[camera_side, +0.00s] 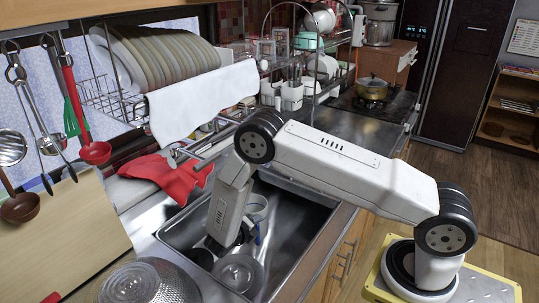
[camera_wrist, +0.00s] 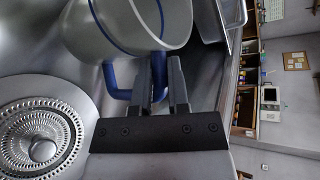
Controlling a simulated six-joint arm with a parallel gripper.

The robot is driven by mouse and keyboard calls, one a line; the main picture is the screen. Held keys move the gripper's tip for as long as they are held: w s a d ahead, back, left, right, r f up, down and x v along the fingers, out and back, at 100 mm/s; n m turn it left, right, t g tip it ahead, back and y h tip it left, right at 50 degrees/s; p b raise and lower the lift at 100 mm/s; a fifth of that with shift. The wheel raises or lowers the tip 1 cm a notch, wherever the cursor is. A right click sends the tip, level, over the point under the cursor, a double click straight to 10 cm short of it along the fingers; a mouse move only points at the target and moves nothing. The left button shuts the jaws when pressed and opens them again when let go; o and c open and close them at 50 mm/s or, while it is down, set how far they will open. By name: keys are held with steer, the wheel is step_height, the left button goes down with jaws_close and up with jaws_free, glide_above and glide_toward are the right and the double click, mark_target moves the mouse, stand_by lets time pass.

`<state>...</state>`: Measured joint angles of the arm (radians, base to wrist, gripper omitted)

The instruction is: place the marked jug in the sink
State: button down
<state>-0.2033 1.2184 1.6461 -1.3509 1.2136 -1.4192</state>
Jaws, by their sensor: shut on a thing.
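The jug (camera_wrist: 120,28) is pale grey with a blue band near its rim and a blue handle. It lies tilted in the wrist view. My gripper (camera_wrist: 164,70) is shut on the blue handle. In the side view, the jug (camera_side: 257,207) shows partly behind my gripper (camera_side: 240,240), low inside the steel sink (camera_side: 300,218). Whether the jug touches the sink floor cannot be told. My wrist hides part of it.
A round strainer (camera_wrist: 40,143) lies in the sink. A metal pot (camera_side: 148,283) is at the front left. Ladles hang at the left.

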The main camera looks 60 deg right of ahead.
mark_target(263, 225)
steer(key=shift+f, duration=2.05)
steer(key=c, duration=0.6)
jaws_free()
steer(key=shift+v, duration=3.85)
steer(key=shift+d, duration=0.1)
